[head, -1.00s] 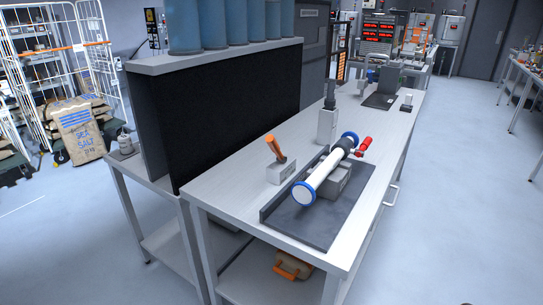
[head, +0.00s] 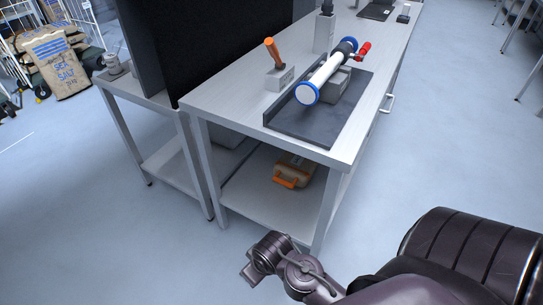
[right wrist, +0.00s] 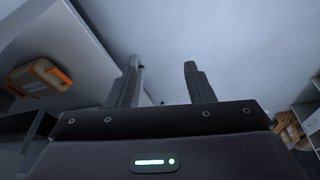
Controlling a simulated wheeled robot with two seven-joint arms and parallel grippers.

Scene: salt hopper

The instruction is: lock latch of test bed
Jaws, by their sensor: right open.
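The test bed appears to be the dark tray (head: 312,128) on the bench, bearing a white tube (head: 325,77) with blue end rings. The tube rests tilted on a grey block (head: 336,84). A red handle (head: 364,49) sticks out at its far end. I cannot tell which part is the latch, or its state. An orange-handled lever (head: 271,50) stands tilted in a grey block left of the tray. My right gripper (right wrist: 164,66) is open and empty in the right wrist view, away from the bench top. My left gripper is not in view.
The grey bench (head: 228,95) has a lower shelf (head: 262,196) holding an orange-and-tan case (head: 292,172), also in the right wrist view (right wrist: 38,78). A dark panel (head: 215,45) stands left of the bench. Salt sacks (head: 58,62) lie at far left.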

